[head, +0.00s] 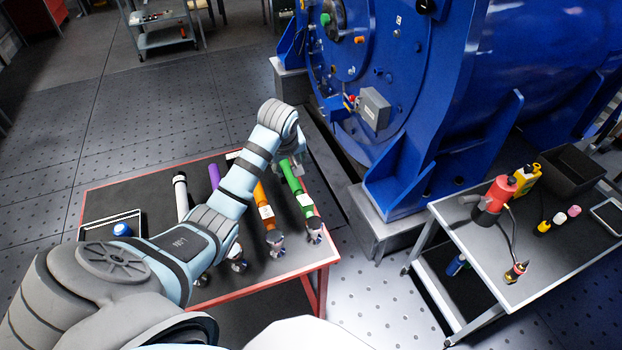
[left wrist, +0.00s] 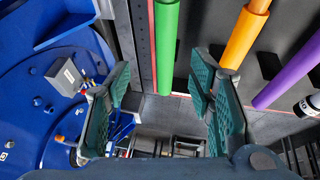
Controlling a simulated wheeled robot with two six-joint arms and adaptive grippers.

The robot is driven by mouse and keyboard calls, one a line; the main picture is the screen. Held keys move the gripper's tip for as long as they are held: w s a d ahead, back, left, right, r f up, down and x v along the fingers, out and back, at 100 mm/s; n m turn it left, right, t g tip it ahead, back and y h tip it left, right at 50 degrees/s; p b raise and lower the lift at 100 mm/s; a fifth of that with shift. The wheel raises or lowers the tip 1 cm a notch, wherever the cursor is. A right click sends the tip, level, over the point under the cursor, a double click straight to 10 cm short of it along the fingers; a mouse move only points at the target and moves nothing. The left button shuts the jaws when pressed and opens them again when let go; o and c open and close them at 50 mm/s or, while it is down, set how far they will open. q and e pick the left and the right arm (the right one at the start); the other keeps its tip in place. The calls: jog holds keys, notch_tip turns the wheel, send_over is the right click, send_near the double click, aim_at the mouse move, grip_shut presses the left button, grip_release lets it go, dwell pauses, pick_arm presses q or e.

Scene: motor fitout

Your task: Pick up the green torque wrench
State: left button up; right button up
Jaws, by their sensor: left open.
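The green torque wrench (head: 292,179) lies on the right side of the red-edged table (head: 325,258), its metal head toward the near edge. My left gripper (head: 293,158) is over the far end of its green handle, partly hidden by my own arm. In the left wrist view the gripper (left wrist: 160,95) is open and empty, its padded fingers spread apart. The green handle (left wrist: 165,40) shows between and beyond the fingers, closer to the picture's top; I cannot tell the exact height gap. My right gripper is not in view.
An orange wrench (head: 267,218) lies just left of the green one, with a purple wrench (head: 214,176) and a white-handled one (head: 181,190) further left. A big blue motor (head: 450,110) stands close at the right. A cart (head: 520,290) with tools is at the far right.

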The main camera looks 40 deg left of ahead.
aim_at(291, 176)
pick_arm(q)
jog(key=f, duration=0.2)
jog(key=a+f+b, duration=0.1)
jog(key=f, duration=0.1)
jog(key=a+f, duration=0.1)
jog(key=f, duration=0.1)
jog(key=shift+w+f+b, duration=0.1)
jog(key=shift+b, duration=0.3)
jog(key=x, duration=0.2)
jog(key=b+x, duration=0.1)
jog(key=x, duration=0.1)
jog(key=w+b+x, duration=0.1)
jog(key=x, duration=0.1)
jog(key=shift+w+d, duration=0.15)
jog(key=shift+d, duration=0.15)
jog(key=shift+a, duration=0.1)
jog(key=shift+s+r, duration=0.2)
jog(key=shift+r, duration=0.05)
jog(key=shift+c, duration=0.9)
grip_shut()
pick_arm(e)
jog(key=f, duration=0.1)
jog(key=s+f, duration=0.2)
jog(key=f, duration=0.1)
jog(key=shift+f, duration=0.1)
pick_arm(q)
jog(key=shift+w, duration=0.1)
